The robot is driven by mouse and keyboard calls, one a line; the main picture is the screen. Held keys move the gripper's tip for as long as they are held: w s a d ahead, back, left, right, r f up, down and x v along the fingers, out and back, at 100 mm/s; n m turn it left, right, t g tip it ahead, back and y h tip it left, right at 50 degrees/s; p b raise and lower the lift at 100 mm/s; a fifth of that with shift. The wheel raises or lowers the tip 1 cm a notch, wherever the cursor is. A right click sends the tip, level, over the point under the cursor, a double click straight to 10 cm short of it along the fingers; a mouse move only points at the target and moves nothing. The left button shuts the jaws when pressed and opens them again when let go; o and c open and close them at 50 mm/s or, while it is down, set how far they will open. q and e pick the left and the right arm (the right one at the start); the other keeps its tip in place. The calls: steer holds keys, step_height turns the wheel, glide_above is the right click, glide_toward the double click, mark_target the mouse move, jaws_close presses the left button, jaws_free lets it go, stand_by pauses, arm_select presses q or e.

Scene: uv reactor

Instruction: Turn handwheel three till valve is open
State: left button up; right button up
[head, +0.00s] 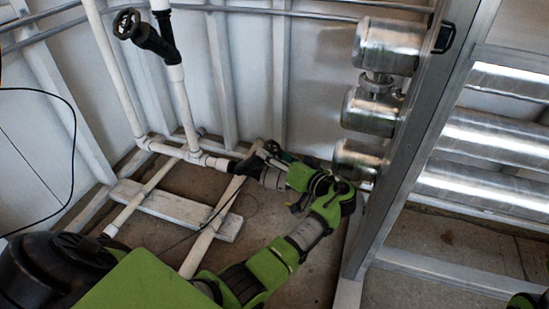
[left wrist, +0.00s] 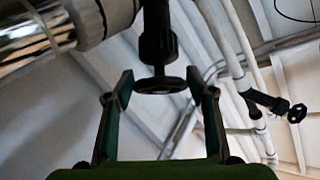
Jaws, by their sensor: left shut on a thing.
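My left gripper (head: 266,158) reaches in low beside the white pipework in the head view. In the left wrist view the left gripper (left wrist: 159,88) has one finger on each side of a dark round handwheel (left wrist: 160,85), shut on it at the rim. The wheel sits on a dark valve stem (left wrist: 158,35). In the head view this wheel is mostly hidden by the gripper. A second black handwheel (head: 126,23) is on a valve at the upper left, free of the gripper; it also shows in the left wrist view (left wrist: 297,113). No wheel number is readable.
White pipes (head: 190,115) run along the wall and floor on the left. Shiny metal cylinders (head: 370,110) stand right of the gripper beside a metal frame post (head: 425,130). A pale plank (head: 185,210) and a thin black cable (head: 75,140) are at the left.

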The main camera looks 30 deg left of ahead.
mark_target(275, 153)
arm_select(q)
steer(key=o, duration=1.1)
step_height(275, 153, up, 10)
steer(key=shift+f, duration=0.1)
steer(key=shift+c, duration=0.2)
